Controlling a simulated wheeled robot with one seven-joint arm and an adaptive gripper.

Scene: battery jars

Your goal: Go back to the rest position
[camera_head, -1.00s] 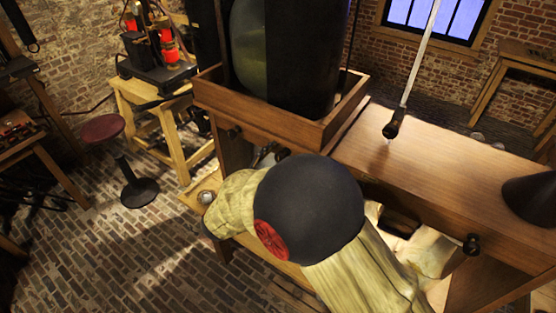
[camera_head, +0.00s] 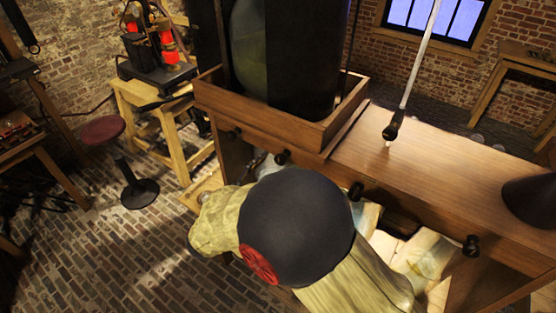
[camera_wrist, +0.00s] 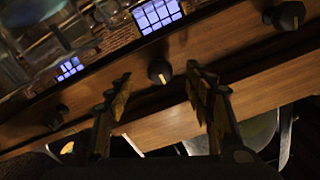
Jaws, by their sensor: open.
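My gripper (camera_wrist: 158,95) shows in the wrist view with its two fingers spread apart and nothing between them. Beyond the fingers is the wooden front of the bench, with a dark knob (camera_wrist: 160,72) in line with the gap. In the head view my arm covers the lower middle of the picture, in front of the bench, and my gripper is hidden behind it.
The wooden bench (camera_head: 440,165) carries a large dark jar (camera_head: 303,60) in a wooden tray (camera_head: 290,128). A dark cone (camera_head: 533,200) stands at its right end. Knobs jut from its front. A red-topped stool (camera_head: 103,130) stands on open brick floor (camera_head: 90,235) at left.

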